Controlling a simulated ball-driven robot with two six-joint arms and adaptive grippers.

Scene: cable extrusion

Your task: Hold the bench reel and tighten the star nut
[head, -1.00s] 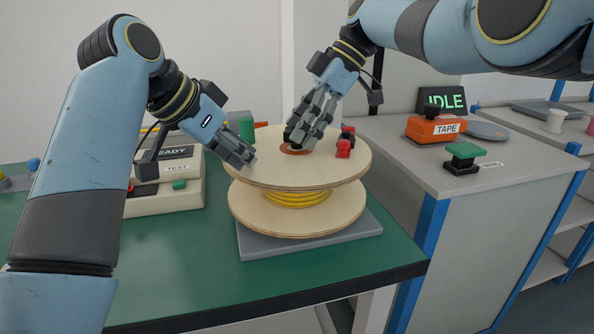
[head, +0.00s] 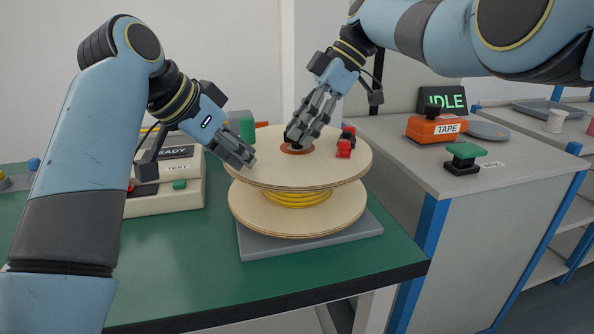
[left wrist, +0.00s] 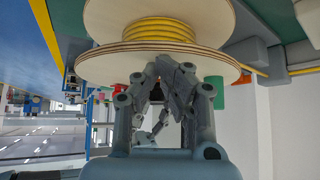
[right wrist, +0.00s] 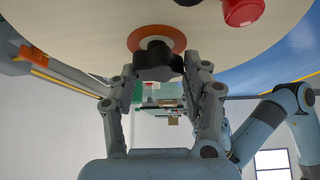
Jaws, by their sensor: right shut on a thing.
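The bench reel (head: 335,180) has two pale plywood flanges with yellow cable between them and lies flat on a grey plate.
A red-and-black part (head: 344,148) stands on the upper flange, right of the nut. A tester box (head: 185,195) reading READY stands behind on the green bench (head: 170,280).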

